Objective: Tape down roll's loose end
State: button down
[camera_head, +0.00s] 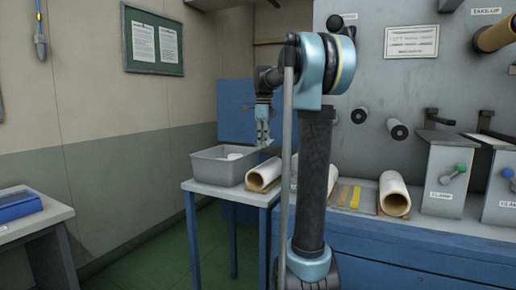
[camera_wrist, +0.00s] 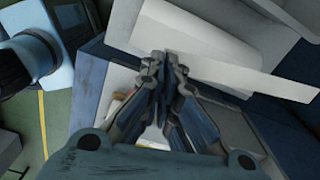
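A white roll on a tan core (camera_head: 264,175) lies on the small blue-legged table, right of the grey bin. A white roll surface (camera_wrist: 205,35) fills the top of the wrist view. My gripper (camera_head: 264,143) points down above the table, over the right side of the bin and near the roll. In the wrist view its fingers (camera_wrist: 166,60) are close together at the left end of a flat white strip (camera_wrist: 245,75), seemingly pinching it. The strip runs right across the roll; whether it joins the roll is unclear. Its pale edge shows by the fingertips in the head view.
The grey bin (camera_head: 222,170) holds something white. A desk with a blue device (camera_head: 18,205) stands left.

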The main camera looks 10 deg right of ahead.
aim_at(258, 170)
jog(key=shift+a, duration=0.1)
jog(key=shift+s+a+f+m, duration=0.35)
jog(key=shift+s+a+f, duration=0.15)
jog(key=shift+f, duration=0.85)
jog(key=shift+s+a+f+m, duration=0.3)
jog(key=shift+s+a+f, duration=0.2)
jog(key=shift+f, duration=0.9)
jog(key=shift+s+a+f+m, duration=0.4)
jog(key=shift+s+f, duration=0.15)
jog(key=shift+f, duration=1.05)
jog(key=c, duration=1.8)
grip_release()
jog(key=shift+r, duration=0.1)
notch_tip(258, 170, up, 12)
